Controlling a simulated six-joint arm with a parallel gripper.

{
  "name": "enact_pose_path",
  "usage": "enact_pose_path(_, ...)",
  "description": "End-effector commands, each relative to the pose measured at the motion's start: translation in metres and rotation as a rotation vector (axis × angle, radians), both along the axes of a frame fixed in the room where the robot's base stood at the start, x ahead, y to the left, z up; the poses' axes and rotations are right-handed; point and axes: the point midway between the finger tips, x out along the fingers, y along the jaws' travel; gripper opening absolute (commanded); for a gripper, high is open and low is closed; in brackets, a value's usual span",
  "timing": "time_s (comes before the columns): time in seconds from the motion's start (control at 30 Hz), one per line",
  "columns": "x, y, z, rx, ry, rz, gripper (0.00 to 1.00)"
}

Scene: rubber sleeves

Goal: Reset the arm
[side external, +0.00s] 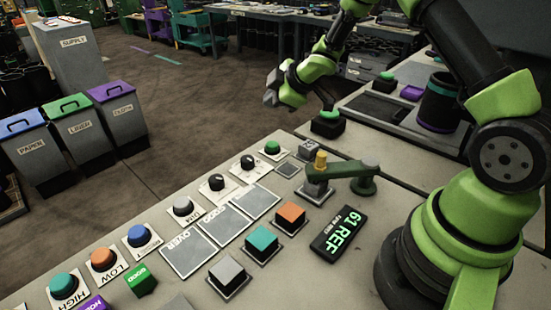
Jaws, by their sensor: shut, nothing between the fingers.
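My gripper (272,88) is at the upper middle of the side external view, at the end of my green and black arm. It is small and grey here, shut, with nothing held. No rubber sleeve can be made out for sure.
Buttons and knobs line the far edge. Bins (75,130) stand beyond.

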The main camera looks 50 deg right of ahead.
Motion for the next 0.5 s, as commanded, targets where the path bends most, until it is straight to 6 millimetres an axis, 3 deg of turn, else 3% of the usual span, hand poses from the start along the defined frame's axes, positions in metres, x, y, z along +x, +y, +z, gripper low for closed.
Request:
enact_pose_path(0.03,-0.002,0.001,0.025,0.001,-0.015,-0.058,0.0)
enact_pose_path(0.2,-0.031,0.006,0.099,0.069,-0.028,-0.314,0.0)
enact_pose_path(0.3,-0.061,0.015,0.134,0.144,-0.027,-0.452,0.0)
enact_pose_path(0.5,-0.134,0.044,0.178,0.358,0.012,-0.681,0.0)
